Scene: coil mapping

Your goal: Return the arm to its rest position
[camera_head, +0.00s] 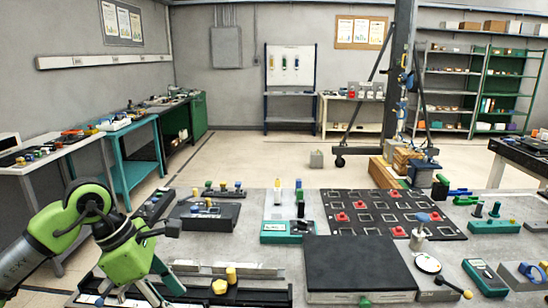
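My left arm comes in from the left edge with green joints and a grey link. Its green wrist and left gripper (140,286) hang at the lower left, over the near-left part of the workbench (255,262). The gripper points down near the bottom edge. Its fingertips are not clear, so I cannot tell whether it is open or shut, and no held object is evident. My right arm and gripper are not in view.
The bench holds a dark board (385,213) with red blocks, a black-topped box (358,265), a teal-based fixture (288,230) and a dark tray (235,293) with yellow knobs near my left gripper. A teal table (133,172) stands left. Open floor (260,160) lies behind the bench.

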